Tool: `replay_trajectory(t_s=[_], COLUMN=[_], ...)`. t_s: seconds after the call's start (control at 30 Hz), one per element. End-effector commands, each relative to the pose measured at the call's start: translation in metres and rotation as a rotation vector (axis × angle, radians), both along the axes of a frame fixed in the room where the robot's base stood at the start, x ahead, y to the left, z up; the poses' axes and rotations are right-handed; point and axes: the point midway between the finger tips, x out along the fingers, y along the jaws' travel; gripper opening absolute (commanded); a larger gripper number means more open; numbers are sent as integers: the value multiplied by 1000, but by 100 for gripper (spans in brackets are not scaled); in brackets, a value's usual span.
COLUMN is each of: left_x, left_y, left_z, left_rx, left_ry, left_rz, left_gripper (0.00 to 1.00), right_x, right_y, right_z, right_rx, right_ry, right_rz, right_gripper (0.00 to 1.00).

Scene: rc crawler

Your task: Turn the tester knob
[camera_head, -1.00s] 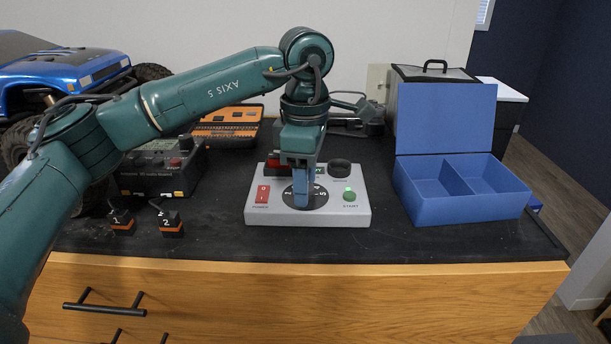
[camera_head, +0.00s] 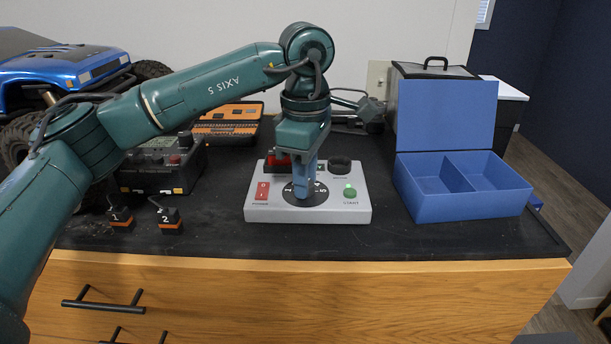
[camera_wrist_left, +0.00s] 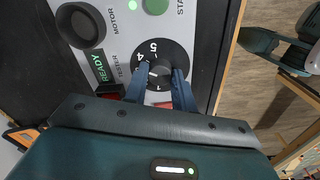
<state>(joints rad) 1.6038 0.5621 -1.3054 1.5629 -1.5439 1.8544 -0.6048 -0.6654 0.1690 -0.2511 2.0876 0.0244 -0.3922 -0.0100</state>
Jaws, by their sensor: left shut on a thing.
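The tester (camera_head: 255,214) is a light grey box on the bench. Its black numbered dial and knob (camera_head: 318,195) sit in the middle of its top; the dial also shows in the left wrist view (camera_wrist_left: 174,56). My left gripper (camera_head: 302,192) points straight down over the dial, its blue fingers shut on the knob; the left wrist view shows the fingers (camera_wrist_left: 158,88) on either side of it. A small screen reads READY (camera_wrist_left: 98,67).
A blue two-compartment box (camera_head: 432,209) with raised lid stands to the right. Batteries (camera_head: 170,222) marked 1 and 2, a black charger-like unit (camera_head: 160,172) and a blue crawler (camera_head: 65,65) are to the left. The bench front is clear.

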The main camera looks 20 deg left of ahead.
Motion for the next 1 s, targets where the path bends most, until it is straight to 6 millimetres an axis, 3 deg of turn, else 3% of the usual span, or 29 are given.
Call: replay_trajectory(t_s=[0.2, 0.53, 0.57, 0.6, 0.83, 1.0], left_x=[0, 0, 0, 0, 0, 0], left_y=[-1, 0, 0, 0, 0, 0], left_z=[-1, 0, 0, 0, 0, 0], left_rx=[-2, -2, -2, -1, -1, -1], left_ry=[-1, -1, -1, -1, -1, -1], left_rz=[-184, -211, -211, -211, -209, -209], left_gripper=[3, 3, 27, 30, 48, 48], right_x=[1, -2, -2, -2, -2, -2], right_y=[2, 3, 3, 3, 3, 3], right_z=[1, 0, 0, 0, -1, -1], right_rx=[4, 0, 1, 1, 1, 1], right_ry=[-14, -9, -9, -9, -9, -8], right_rz=[10, 17, 17, 17, 17, 17], right_gripper=[36, 36, 36, 36, 36, 36])
